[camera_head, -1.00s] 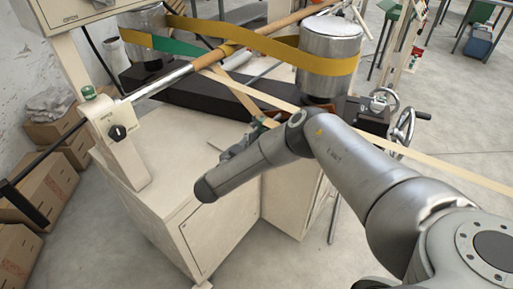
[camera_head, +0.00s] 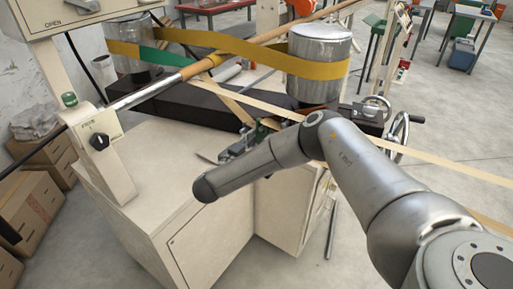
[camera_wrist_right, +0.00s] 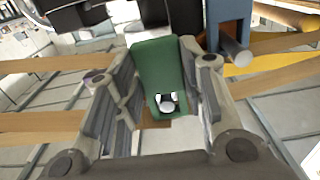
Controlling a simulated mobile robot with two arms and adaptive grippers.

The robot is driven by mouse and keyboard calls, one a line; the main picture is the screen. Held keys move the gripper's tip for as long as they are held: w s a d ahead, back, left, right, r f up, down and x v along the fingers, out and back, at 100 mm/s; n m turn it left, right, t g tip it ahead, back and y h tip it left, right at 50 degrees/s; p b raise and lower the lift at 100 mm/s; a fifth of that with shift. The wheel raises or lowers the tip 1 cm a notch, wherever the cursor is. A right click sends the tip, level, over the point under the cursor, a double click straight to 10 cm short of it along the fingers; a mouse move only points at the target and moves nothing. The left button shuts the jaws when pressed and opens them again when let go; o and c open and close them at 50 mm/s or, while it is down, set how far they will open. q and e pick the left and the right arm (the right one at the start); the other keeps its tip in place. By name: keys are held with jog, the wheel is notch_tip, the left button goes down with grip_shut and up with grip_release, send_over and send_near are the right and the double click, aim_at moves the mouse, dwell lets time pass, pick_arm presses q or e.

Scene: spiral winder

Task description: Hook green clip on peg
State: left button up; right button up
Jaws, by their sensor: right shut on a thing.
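A green clip (camera_wrist_right: 158,62) sits between the two fingers of my right gripper (camera_wrist_right: 160,95) in the right wrist view. It has a hole at its near end, with a pale round thing showing through. My right gripper is shut on it. In the head view my right gripper (camera_head: 238,148) is over the beige machine's top, partly hidden by my arm, with a little green (camera_head: 262,130) beside it. A short grey peg (camera_wrist_right: 236,52) sticks out of a blue block (camera_wrist_right: 229,22) in the wrist view, to the right of the clip and apart from it. My left gripper is out of view.
A metal drum (camera_head: 320,58) with a yellow belt (camera_head: 235,45) stands behind the gripper. A pale strip (camera_head: 420,162) runs diagonally past my arm. A dark beam (camera_head: 195,105), a long rod (camera_head: 150,90) and handwheels (camera_head: 398,130) are close by.

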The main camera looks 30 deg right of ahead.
jog(key=shift+w+d+f+b, duration=0.15)
jog(key=shift+d+b, duration=0.35)
jog(key=shift+b, duration=0.75)
jog(key=shift+w+d, duration=0.1)
jog(key=shift+d, duration=0.05)
jog(key=shift+w+d+f, duration=0.1)
jog(key=shift+d, duration=0.2)
jog(key=shift+w+d, duration=0.1)
jog(key=shift+d, duration=0.05)
jog(key=shift+f, duration=0.15)
jog(key=o, duration=1.1)
